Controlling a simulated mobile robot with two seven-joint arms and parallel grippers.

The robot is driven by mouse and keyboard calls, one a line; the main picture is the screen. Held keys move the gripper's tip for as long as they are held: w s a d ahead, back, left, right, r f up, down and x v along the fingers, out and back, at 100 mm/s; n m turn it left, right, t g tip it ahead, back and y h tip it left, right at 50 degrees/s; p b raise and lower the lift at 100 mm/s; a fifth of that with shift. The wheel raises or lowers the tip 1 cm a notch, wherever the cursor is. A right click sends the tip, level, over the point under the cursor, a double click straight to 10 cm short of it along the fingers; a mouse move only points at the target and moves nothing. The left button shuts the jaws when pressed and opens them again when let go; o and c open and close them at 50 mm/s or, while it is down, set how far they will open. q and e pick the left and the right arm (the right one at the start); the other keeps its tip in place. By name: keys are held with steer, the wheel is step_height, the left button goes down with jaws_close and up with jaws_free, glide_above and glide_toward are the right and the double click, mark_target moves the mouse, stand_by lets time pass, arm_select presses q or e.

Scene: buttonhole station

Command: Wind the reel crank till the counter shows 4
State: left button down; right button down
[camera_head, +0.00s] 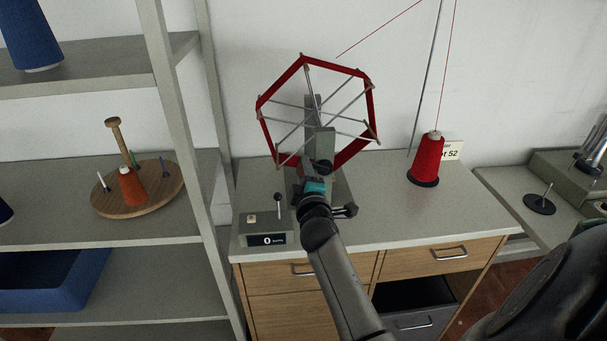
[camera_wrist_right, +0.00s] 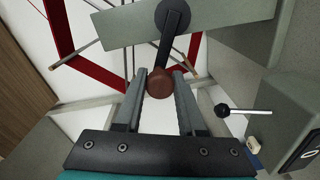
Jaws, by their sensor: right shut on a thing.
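The reel (camera_head: 370,100), a six-sided frame wound with red thread, stands on the counter top with thin metal spokes. Its crank (camera_wrist_right: 166,50) has a dark arm running from a round hub down to a brown knob (camera_wrist_right: 160,83). My right gripper (camera_head: 320,176) is at the near side of the reel stand. In the right wrist view its two fingers (camera_wrist_right: 160,88) are shut on the knob from both sides. The counter box (camera_head: 264,231) stands left of the reel and its display (camera_head: 267,240) reads 0. My left gripper is not in view.
A small lever with a black ball (camera_head: 278,197) rises beside the counter box, left of my arm. A red thread cone (camera_head: 427,160) stands to the right. A shelf post (camera_head: 180,120) is at the left. The worktop (camera_head: 385,215) is clear in front of the cone.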

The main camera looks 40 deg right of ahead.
steer(key=m, duration=0.1)
steer(key=r+m+p, duration=0.1)
steer(key=d+r+m+p, duration=0.1)
steer(key=shift+s, duration=0.3)
steer(key=shift+s+d+r+m+p, duration=0.2)
steer(key=shift+d+r+m+p, duration=0.15)
steer(key=shift+m, duration=0.5)
steer(key=shift+s+d+r+m+p, duration=0.25)
steer(key=shift+m+p, duration=0.2)
steer(key=shift+m, duration=0.4)
steer(key=shift+f, duration=0.1)
steer(key=c, duration=0.5)
jaws_free()
steer(key=shift+w, duration=0.1)
steer(key=shift+f, duration=0.1)
